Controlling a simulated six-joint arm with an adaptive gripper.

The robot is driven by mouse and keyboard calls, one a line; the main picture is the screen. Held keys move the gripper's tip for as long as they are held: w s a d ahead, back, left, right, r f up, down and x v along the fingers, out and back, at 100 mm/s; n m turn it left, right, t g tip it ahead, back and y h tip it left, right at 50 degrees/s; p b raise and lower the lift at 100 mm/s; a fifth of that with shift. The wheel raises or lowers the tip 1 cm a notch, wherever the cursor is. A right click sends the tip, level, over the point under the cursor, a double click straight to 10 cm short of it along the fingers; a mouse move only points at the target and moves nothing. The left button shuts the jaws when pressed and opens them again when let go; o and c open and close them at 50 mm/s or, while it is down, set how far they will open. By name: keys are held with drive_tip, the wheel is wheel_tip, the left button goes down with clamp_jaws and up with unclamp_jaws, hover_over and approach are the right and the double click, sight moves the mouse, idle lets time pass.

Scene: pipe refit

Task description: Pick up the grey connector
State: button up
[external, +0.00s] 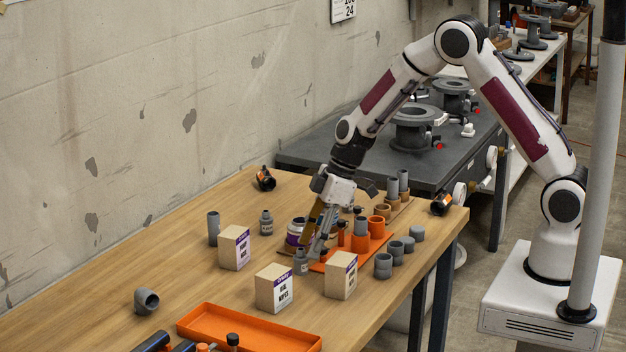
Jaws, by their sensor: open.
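Several grey pieces could be the grey connector, and I cannot tell which one is meant. Short grey cylinders (383,267) stand along the right side of the wooden table. A grey elbow (147,300) lies alone at the left front. A taller grey tube (213,229) stands behind a box. My gripper (310,246) points down, open, low over the middle of the table. The fingers partly hide a purple-and-white container (294,232).
Boxes (273,288) with purple-and-white labels stand in front and to the left of my gripper. An orange tray (250,333) lies at the front. An orange board (352,252) carries upright pipe pieces. The table's left part is mostly clear.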

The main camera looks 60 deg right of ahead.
sight(301, 257)
drive_tip(key=shift+w+a+f, duration=0.25)
drive_tip(key=shift+a+f, duration=0.1)
drive_tip(key=shift+f, duration=0.2)
drive_tip(key=shift+w+a+f, duration=0.25)
drive_tip(key=shift+a+f, duration=0.05)
drive_tip(key=shift+f, duration=0.2)
drive_tip(key=shift+x, duration=1.1)
drive_tip(key=c, duration=1.2)
